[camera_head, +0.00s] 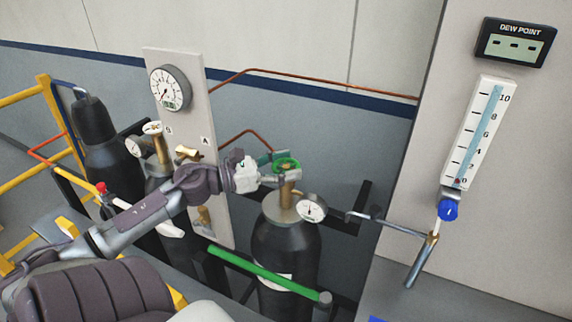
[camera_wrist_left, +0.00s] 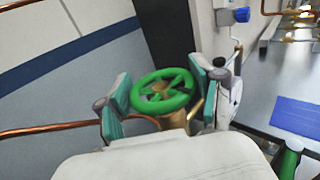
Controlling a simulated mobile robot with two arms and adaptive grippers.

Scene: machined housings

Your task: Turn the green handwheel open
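The green handwheel (camera_head: 287,163) sits on the brass valve of the black gas cylinder (camera_head: 284,245) in the middle of the head view. My left gripper (camera_head: 280,168) reaches it from the left, with its fingers around the wheel's sides. In the left wrist view the spoked handwheel (camera_wrist_left: 162,92) lies between the two teal pads of my left gripper (camera_wrist_left: 160,88). Both pads stand close to the rim on opposite sides. Whether they press on it cannot be told. The brass stem below the wheel is partly hidden by the gripper's white body. My right gripper is out of view.
A pressure gauge (camera_head: 311,209) sticks out right of the valve. A green bar (camera_head: 266,271) crosses in front of the cylinder. A copper pipe (camera_head: 325,82) runs behind.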

